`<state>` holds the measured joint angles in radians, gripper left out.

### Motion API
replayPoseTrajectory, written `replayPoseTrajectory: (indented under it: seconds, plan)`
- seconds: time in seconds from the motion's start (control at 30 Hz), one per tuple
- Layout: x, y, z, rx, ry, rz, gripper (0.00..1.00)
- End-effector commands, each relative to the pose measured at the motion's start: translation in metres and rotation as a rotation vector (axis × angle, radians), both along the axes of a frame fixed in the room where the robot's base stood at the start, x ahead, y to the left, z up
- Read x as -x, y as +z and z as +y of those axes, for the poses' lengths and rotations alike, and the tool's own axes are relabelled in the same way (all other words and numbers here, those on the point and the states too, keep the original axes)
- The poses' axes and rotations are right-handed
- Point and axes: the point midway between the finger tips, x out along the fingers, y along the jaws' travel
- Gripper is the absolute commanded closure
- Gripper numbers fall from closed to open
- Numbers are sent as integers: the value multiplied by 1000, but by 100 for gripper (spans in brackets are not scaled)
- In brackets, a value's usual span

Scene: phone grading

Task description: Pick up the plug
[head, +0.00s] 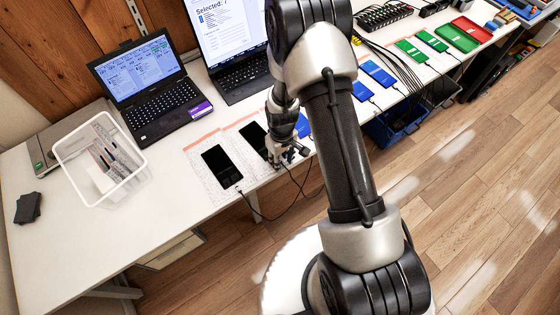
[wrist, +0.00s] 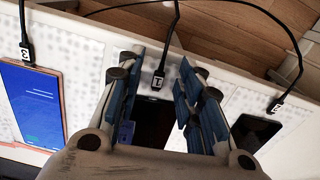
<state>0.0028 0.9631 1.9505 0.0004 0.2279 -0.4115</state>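A black plug (wrist: 159,78) with a white label marked 1 lies between the spread fingers of my gripper (wrist: 162,66) in the wrist view, with a gap on either side. Its cable runs away upward in that view. Its tip is at the near end of a dark phone (wrist: 154,120); I cannot tell whether it is inserted. In the head view my gripper (head: 289,155) is low at the front edge of the table, beside that dark phone (head: 254,138). My arm and gripper hide the plug there.
Another labelled plug (wrist: 24,50) meets a blue-screen phone (wrist: 35,110) on the left; one more plug (wrist: 275,106) is by a black phone (wrist: 255,130) on the right. Laptops (head: 150,85), a clear bin (head: 75,173) and coloured phones (head: 378,73) share the white table (head: 160,215).

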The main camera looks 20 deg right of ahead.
Motion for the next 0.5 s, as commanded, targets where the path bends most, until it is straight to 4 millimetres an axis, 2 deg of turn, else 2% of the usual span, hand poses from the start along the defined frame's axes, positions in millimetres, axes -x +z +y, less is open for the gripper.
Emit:
replayPoseTrajectory:
  seconds: [0.4, 0.5]
  plan:
    - [0, -2, 0, 0, 0, 0, 66]
    - [0, -2, 0, 0, 0, 0, 73]
